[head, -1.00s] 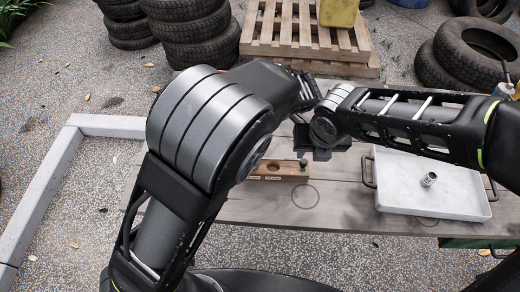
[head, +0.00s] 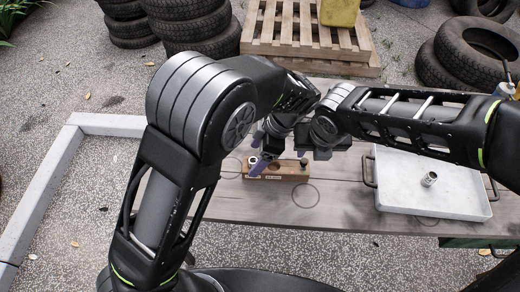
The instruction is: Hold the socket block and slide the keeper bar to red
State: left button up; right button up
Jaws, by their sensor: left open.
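The wooden socket block (head: 287,172) lies on the grey plank table, with a pale label on its front face and a dark knob at its right end. A light metal ring (head: 252,160) shows at its left end. My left gripper (head: 260,152) is open, its purplish fingers over and beside the block's left end; contact cannot be told. My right gripper (head: 322,150) is a dark shape just behind and right of the block, apart from its knob; its fingers are not clear. I cannot make out the keeper bar or any red mark.
A white tray (head: 400,197) with dark handles stands on the table at right, with a small metal cylinder (head: 429,179) in it. A thin dark circle marks the table in front of the block. A pallet (head: 290,45) and tyres (head: 205,40) stand behind on the ground.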

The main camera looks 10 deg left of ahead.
aim_at(253, 160)
pick_arm(q)
jog(key=x, duration=0.5)
jog(key=shift+f, duration=0.15)
jog(key=shift+c, duration=0.5)
grip_shut()
pick_arm(e)
jog(key=c, duration=0.4)
jog(key=shift+d+f+m, duration=0.25)
jog(key=shift+d+m, duration=0.05)
jog(key=shift+d, duration=0.1)
jog(key=c, duration=0.4)
jog(key=d+f+m+g+y, duration=0.1)
jog(key=d+f+m+g, duration=0.1)
jog(key=d+m+g, duration=0.1)
jog(key=shift+s+d+f+m+y, duration=0.35)
jog(key=shift+d+m, duration=0.35)
jog(key=shift+d, duration=0.45)
jog(key=w+d+r+m+g+y, duration=0.1)
jog(key=d+r+m+y, duration=0.1)
jog(key=d+m+y, duration=0.3)
jog(key=shift+d+m, duration=0.3)
jog(key=shift+m, duration=0.1)
